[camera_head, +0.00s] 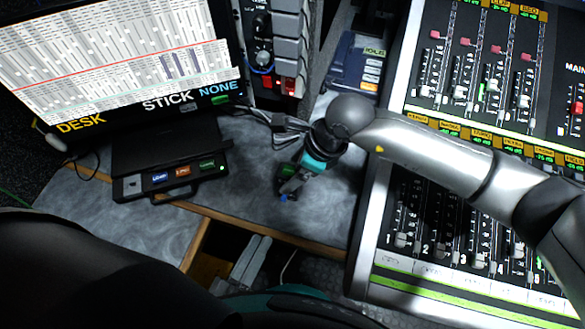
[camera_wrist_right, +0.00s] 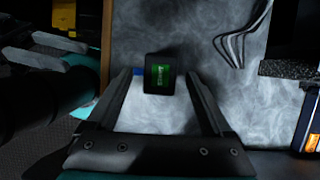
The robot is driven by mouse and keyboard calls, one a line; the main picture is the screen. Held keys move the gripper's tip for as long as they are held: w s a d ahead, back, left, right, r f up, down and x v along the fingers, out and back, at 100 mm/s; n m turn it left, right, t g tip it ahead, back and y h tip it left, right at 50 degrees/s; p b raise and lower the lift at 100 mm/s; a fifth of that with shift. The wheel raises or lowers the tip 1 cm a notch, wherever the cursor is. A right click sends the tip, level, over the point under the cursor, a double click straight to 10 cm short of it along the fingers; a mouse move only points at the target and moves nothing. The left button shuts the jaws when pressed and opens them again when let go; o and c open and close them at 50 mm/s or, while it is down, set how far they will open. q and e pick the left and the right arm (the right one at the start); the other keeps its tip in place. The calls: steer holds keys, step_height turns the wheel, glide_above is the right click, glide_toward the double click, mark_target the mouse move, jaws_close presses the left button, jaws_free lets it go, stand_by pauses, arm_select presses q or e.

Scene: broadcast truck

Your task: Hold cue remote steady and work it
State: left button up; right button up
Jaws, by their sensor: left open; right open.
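The cue remote is a small black box with a lit green label (camera_wrist_right: 160,76), seen in the right wrist view on the grey marbled desk top. It also shows, partly covered by my right gripper, as a dark piece with a green patch (camera_head: 287,169) in the head view. My right gripper (camera_head: 291,188) is open, its fingers on either side of the remote in the wrist view; I cannot tell whether they touch it. A small blue part shows beside the remote. My left gripper (camera_head: 252,260) is open and empty, below the desk's wooden front edge; it also shows in the wrist view (camera_wrist_right: 48,50).
A black unit with several coloured labels (camera_head: 172,178) sits on the desk under a monitor (camera_head: 120,60). A desk phone (camera_head: 353,68) stands behind my right gripper. A large fader console (camera_head: 425,255) fills the right side. Bare desk lies between the unit and the remote.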

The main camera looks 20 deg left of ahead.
steer(key=shift+a+f, duration=0.15)
steer(key=shift+f, duration=0.3)
